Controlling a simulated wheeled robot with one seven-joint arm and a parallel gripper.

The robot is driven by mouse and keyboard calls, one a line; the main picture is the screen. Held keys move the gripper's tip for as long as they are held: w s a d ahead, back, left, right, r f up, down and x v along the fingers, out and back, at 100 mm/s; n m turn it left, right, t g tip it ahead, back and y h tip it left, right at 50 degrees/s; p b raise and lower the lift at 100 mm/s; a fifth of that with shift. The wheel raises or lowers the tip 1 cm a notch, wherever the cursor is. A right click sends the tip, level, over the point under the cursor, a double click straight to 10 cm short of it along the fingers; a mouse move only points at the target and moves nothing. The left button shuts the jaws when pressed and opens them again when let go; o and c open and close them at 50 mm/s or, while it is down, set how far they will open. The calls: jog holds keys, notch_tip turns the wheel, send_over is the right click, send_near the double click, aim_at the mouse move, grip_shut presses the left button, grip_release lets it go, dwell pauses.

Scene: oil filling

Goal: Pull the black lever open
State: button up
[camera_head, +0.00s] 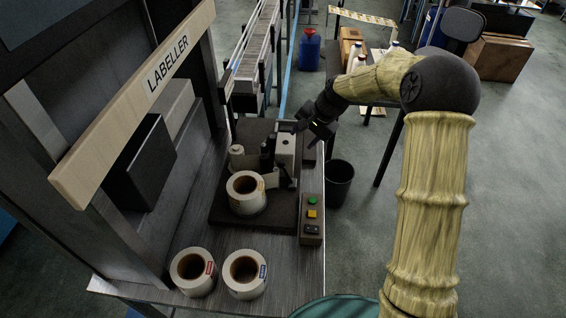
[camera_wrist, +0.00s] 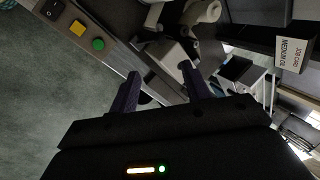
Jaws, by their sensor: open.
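The labelling unit stands on the metal bench, with a pale block (camera_head: 285,150), a large label roll (camera_head: 246,192) and dark fittings on a black base. A dark upright part (camera_head: 267,154) beside the pale block may be the black lever; I cannot tell for sure. My gripper (camera_head: 313,130) is at the right, far side of the pale block, beside and above the bench edge. In the wrist view my gripper (camera_wrist: 160,86) has its two dark fingers apart, with the pale block (camera_wrist: 168,55) beyond them. Nothing is clearly held between the fingers.
A button box (camera_head: 311,220) sits at the bench's right edge; it also shows in the wrist view (camera_wrist: 78,28). Two label rolls (camera_head: 194,271) (camera_head: 244,273) stand at the near end. A labelled beam (camera_head: 140,95) overhangs the left. A dark bin (camera_head: 339,183) stands on the floor.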

aim_at(283, 163)
jog(key=p+x, duration=0.5)
jog(key=x, duration=1.2)
jog(key=shift+w+a+f, duration=0.1)
jog(key=shift+w+f, duration=0.1)
jog(key=shift+c, duration=0.5)
jog(key=c, duration=0.7)
grip_shut()
